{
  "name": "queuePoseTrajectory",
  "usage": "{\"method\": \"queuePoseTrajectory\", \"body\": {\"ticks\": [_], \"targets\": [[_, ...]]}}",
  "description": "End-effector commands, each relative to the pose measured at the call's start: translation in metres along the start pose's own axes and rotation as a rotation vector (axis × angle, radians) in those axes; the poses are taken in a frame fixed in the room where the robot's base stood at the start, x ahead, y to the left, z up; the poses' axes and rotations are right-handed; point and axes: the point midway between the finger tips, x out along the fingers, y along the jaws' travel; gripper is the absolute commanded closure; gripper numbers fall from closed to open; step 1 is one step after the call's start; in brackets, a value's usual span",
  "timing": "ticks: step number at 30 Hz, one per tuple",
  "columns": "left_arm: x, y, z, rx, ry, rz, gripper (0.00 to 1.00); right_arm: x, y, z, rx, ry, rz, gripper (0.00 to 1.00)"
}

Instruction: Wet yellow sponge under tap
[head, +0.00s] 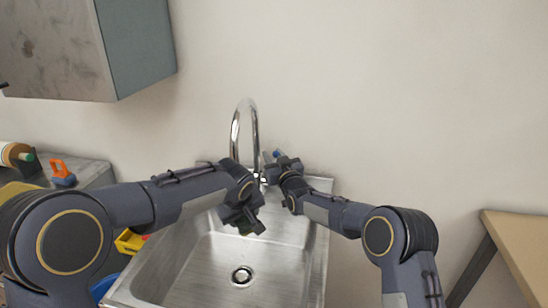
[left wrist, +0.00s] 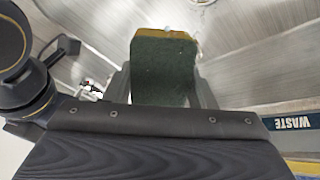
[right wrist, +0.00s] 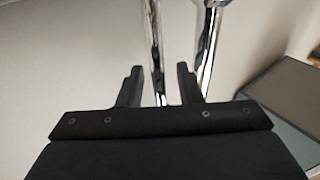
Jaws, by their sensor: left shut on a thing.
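The chrome tap (head: 249,125) arches over the back of the steel sink (head: 205,262). My left gripper (head: 248,226) is over the basin, below and in front of the spout. In the left wrist view it (left wrist: 163,95) is shut on the sponge (left wrist: 163,68), which shows a dark green face and a yellow edge. The sponge is mostly hidden in the head view. My right gripper (head: 272,163) is beside the tap's base. In the right wrist view its fingers (right wrist: 158,90) are apart, with a chrome tap pipe (right wrist: 156,50) showing between them. I cannot make out running water.
The drain (head: 242,276) lies in the basin floor. A grey counter with an orange-and-blue object (head: 63,173) is at left, and a yellow container (head: 130,241) is left of the sink. A cabinet (head: 90,48) hangs above left. A wooden table (head: 520,240) stands at right.

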Motion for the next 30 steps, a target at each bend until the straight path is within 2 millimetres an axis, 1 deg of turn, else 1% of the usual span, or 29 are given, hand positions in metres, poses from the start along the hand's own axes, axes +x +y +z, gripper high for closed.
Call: {"method": "queuePoseTrajectory", "body": {"ticks": [8, 11, 14, 17, 24, 27, 30], "targets": [[0.0, 0.0, 0.0, 0.0, 0.0, 0.0, 0.68, -0.001, 0.0, 0.0, 0.0, 0.0, 0.0, 0.68], [0.0, 0.0, 0.0, 0.0, 0.0, 0.0, 0.68, -0.006, 0.0, -0.001, 0.0, -0.001, 0.0, 0.68], [0.0, 0.0, 0.0, 0.0, 0.0, 0.0, 0.68, -0.018, 0.0, -0.001, -0.001, -0.001, -0.001, 0.68], [0.0, 0.0, 0.0, 0.0, 0.0, 0.0, 0.68, -0.035, 0.001, -0.001, 0.0, -0.001, 0.0, 0.68], [0.0, 0.0, 0.0, 0.0, 0.0, 0.0, 0.68, -0.084, 0.001, 0.0, 0.001, -0.003, 0.001, 0.68], [0.0, 0.0, 0.0, 0.0, 0.0, 0.0, 0.68, -0.1, 0.001, 0.0, 0.001, -0.001, 0.001, 0.68], [0.0, 0.0, 0.0, 0.0, 0.0, 0.0, 0.68, -0.112, 0.0, 0.0, 0.0, -0.001, 0.0, 0.68]]}}
